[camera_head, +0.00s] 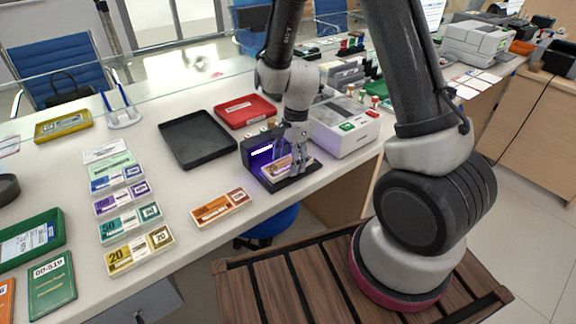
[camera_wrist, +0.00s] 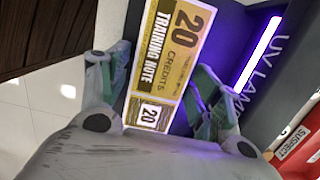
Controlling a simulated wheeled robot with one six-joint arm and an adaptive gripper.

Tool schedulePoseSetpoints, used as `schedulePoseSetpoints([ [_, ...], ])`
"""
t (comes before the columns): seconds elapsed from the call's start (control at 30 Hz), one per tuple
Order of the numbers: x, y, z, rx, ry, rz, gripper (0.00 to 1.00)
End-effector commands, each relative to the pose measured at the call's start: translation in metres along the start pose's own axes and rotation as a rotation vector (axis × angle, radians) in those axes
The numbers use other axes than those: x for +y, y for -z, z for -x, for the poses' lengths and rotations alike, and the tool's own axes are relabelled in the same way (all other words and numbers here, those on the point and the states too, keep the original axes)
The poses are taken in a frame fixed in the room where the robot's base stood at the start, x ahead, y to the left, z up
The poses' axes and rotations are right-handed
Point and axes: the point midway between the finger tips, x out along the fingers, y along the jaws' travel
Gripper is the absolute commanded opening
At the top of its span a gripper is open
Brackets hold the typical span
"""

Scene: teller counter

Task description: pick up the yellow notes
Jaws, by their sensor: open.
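A yellow 20-credit training note (camera_wrist: 172,55) lies at the UV lamp, lit by its violet tube. It also shows in the head view (camera_head: 277,168), partly hidden by my gripper (camera_head: 292,160). In the wrist view my gripper (camera_wrist: 162,80) is open, with one finger on each side of the note; whether the fingers touch it I cannot tell. Another yellow 20 bundle (camera_head: 140,250) lies flat on the counter at the front of a row of note bundles, well left of my gripper.
The UV lamp (camera_head: 260,150) stands close behind my gripper, and a white machine (camera_head: 345,127) stands to its right. An empty black tray (camera_head: 197,138) and a red tray (camera_head: 246,111) lie behind. An orange bundle (camera_head: 221,207) lies left, near the counter's front edge.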

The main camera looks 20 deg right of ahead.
Motion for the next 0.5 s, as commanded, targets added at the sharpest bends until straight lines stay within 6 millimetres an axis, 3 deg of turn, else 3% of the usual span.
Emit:
schedulePoseSetpoints([
  [0.1, -0.0001, -0.0001, 0.0003, 0.0, 0.0, 0.0, 0.61],
  [0.3, -0.0001, -0.0001, 0.0005, 0.0, 0.0, 0.0, 0.28],
  [0.5, -0.0001, -0.0001, 0.0006, 0.0, 0.0, 0.0, 0.24],
])
